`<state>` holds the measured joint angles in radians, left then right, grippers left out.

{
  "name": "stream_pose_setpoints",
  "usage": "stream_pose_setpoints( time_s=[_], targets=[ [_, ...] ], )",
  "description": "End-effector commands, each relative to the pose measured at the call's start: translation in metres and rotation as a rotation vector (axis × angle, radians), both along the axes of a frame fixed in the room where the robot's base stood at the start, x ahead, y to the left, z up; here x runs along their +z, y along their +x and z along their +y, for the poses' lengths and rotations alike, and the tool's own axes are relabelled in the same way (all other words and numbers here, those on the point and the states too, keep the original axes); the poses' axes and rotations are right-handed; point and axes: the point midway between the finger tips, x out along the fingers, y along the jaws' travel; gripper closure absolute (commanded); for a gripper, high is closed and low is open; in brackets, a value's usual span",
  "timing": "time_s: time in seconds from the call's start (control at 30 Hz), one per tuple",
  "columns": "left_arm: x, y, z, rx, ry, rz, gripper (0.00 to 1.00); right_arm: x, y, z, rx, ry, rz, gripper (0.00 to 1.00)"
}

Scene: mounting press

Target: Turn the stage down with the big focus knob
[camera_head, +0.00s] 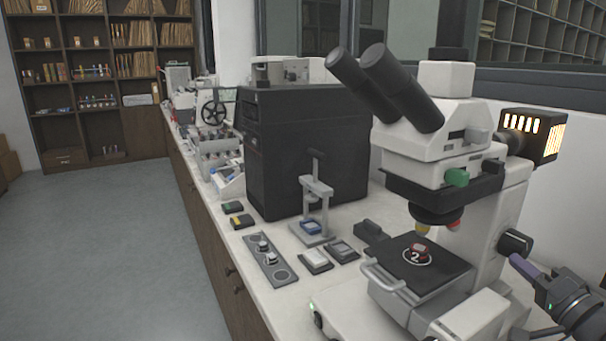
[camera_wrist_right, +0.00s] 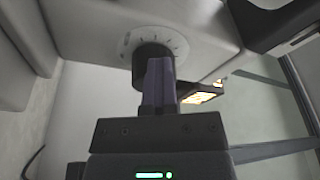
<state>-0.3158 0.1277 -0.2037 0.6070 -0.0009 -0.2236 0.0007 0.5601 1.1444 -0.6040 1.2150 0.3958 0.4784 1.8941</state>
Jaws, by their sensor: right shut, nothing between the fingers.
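The white microscope (camera_head: 490,190) stands at the right of the bench in the head view. Its big focus knob (camera_head: 514,241) is a black cylinder on the right side of the base column. In the right wrist view the knob (camera_wrist_right: 150,52) sits before a pale dial ring with tick marks. The black stage (camera_head: 445,275) carries a small red piece on a round mark with "2". My right gripper (camera_head: 515,262) is shut and empty, its purple fingers at the knob's lower edge. In the wrist view its fingertips (camera_wrist_right: 159,62) overlap the knob; contact is unclear. My left gripper is not in view.
A glowing lamp housing (camera_head: 535,135) sticks out behind the microscope. A large black box (camera_head: 300,150) and a small grey press (camera_head: 316,205) stand to its left. A grey tray (camera_head: 270,262) with small round pieces lies near the bench's front edge. The floor at left is clear.

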Motion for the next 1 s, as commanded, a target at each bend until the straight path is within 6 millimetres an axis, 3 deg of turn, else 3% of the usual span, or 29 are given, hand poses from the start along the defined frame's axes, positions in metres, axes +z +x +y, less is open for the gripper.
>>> stream_pose_setpoints(
  time_s=[1.0],
  targets=[
    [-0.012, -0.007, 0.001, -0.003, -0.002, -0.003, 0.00, -0.023, 0.007, -0.015, -0.007, 0.000, 0.000, 1.00]
  ],
)
